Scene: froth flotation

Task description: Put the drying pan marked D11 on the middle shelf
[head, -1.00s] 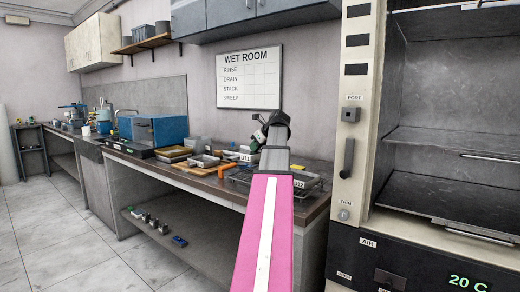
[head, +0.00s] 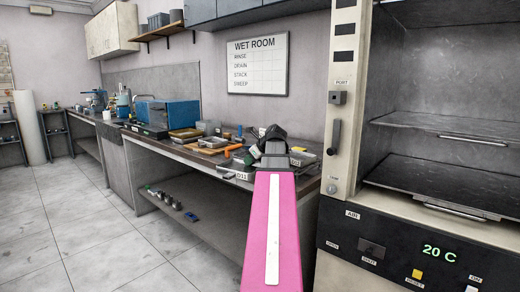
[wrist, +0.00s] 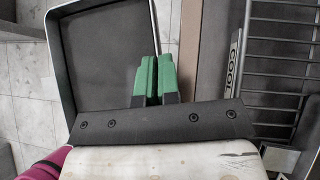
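The drying pan marked D11 (head: 236,168) is a shallow grey pan at the bench's front edge in the head view, its label facing me. A dark grey pan with a pale rim (wrist: 100,50) fills the upper left of the wrist view. My gripper (wrist: 152,78) has its green fingers almost together on that pan's right rim, with the pan partly over the floor. In the head view my arm hides the fingertips.
The cabinet's pale front post (head: 342,110) stands between bench and shelves. A wire rack (wrist: 280,60) lies beside a COOL label on the bench. Several trays and an orange-handled tool (head: 233,149) crowd the bench (head: 205,161). The floor at left is clear.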

